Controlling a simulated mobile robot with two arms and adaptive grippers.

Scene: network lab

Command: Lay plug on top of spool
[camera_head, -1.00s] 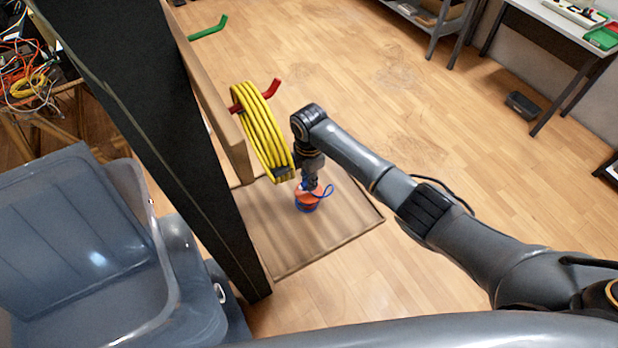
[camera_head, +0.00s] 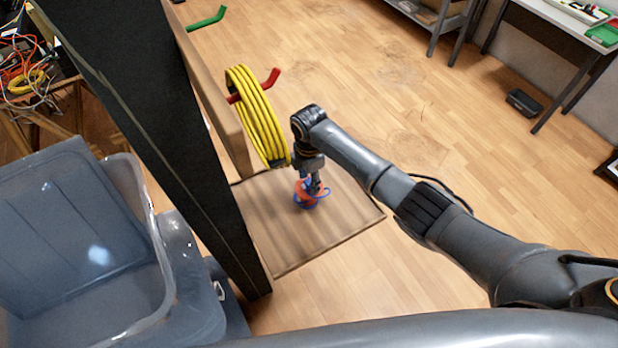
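A small orange-red spool (camera_head: 304,201) with blue cable (camera_head: 308,206) on it stands on the wooden board. My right gripper (camera_head: 315,190) points down right at the spool, its fingers overlapping the spool's upper part. The fingers are small and partly merged with the spool and cable, so I cannot tell whether they are open or shut. I cannot make out the plug; it may be hidden by the gripper. My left gripper is not in view.
A yellow cable coil (camera_head: 258,120) hangs on a red hook (camera_head: 271,77), close left of my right arm. A black post (camera_head: 160,130) and a grey plastic tub (camera_head: 80,230) stand left. The wooden board (camera_head: 285,250) is clear in front. Open floor lies right.

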